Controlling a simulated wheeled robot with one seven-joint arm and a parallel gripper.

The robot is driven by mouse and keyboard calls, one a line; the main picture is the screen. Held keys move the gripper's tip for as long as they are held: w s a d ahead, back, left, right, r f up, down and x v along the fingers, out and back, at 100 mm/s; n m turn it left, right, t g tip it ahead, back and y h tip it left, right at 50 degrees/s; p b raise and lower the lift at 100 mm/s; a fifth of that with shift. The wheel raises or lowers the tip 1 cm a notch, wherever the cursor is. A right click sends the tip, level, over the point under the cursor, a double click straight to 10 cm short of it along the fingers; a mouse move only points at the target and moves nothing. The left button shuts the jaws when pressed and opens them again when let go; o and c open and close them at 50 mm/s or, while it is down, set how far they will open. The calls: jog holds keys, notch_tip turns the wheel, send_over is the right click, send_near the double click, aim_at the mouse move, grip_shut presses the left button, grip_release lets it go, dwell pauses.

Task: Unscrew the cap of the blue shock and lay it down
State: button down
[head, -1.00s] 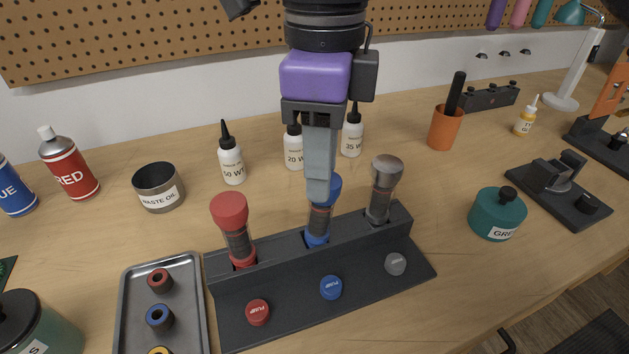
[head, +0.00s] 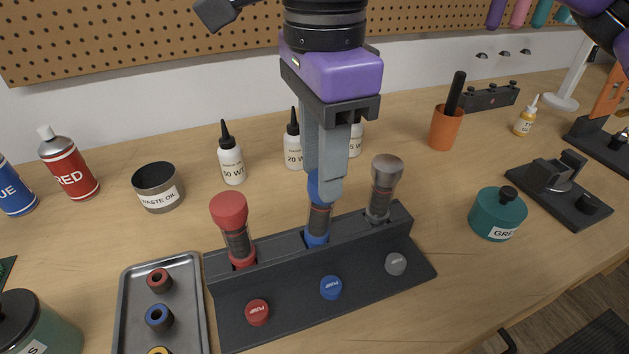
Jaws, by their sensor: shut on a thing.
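The blue shock (head: 319,220) stands upright in the middle slot of the dark stand (head: 290,262). Its blue cap (head: 314,190) is at its top, partly hidden by my fingers. My gripper (head: 325,190) points down from above and is shut on the cap. The cap still sits on the shock body, as far as I can see. A red shock (head: 236,235) stands in the left slot and a grey shock (head: 381,195) in the right slot, both capped.
A metal tray (head: 127,300) with small rings lies left of the stand. Red, blue (head: 331,287) and grey round pieces sit on the stand's front. Oil bottles (head: 231,160) stand behind. A green jar (head: 497,214) is to the right. Table between stand and jar is clear.

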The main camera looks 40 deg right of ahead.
jog(key=n, duration=0.4)
jog(key=shift+s, duration=0.1)
dwell(0.4)
jog(key=shift+n, duration=0.5)
jog(key=n, duration=0.3)
jog(key=shift+n+b, duration=0.3)
jog(key=c, duration=0.9)
grip_release()
jog(key=shift+r, duration=0.1)
